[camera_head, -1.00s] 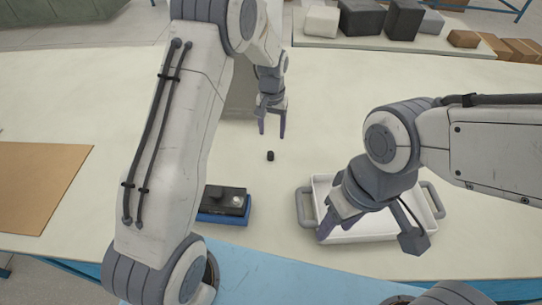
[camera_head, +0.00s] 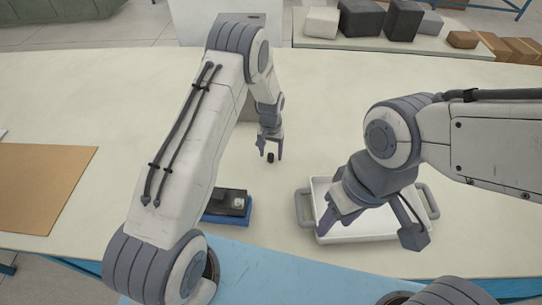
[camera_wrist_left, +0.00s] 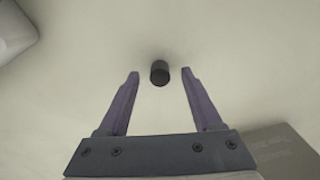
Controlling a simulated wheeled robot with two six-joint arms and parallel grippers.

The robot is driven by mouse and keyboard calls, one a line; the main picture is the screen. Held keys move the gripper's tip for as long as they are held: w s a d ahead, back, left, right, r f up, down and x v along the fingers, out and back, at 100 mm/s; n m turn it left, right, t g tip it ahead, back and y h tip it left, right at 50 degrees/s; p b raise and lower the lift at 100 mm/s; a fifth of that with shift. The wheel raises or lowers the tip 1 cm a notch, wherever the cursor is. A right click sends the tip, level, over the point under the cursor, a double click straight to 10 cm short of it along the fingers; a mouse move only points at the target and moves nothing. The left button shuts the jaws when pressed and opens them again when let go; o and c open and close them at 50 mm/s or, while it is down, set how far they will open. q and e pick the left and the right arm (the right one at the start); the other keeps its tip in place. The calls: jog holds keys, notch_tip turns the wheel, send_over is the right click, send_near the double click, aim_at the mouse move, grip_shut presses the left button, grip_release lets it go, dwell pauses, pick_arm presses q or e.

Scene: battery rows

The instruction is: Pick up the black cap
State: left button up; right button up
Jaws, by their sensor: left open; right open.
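The small black cap (camera_head: 270,158) stands on the pale table near the middle of the head view. My left gripper (camera_head: 271,154) is open and close to the cap, which shows between its fingertips there. In the left wrist view the cap (camera_wrist_left: 160,73) lies centred between the open purple fingers of my left gripper (camera_wrist_left: 160,77), near the tips and touching neither. My right gripper (camera_head: 367,235) is open and empty over the white tray (camera_head: 361,235), with handles at both sides.
A blue-based case with a black top (camera_head: 228,203) stands left of the tray, partly behind my left arm. A brown board (camera_head: 42,188) lies at the left. Dark and light boxes (camera_head: 362,18) stand on a back table.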

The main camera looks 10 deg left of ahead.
pick_arm(q)
grip_shut()
jog(key=shift+r, duration=0.15)
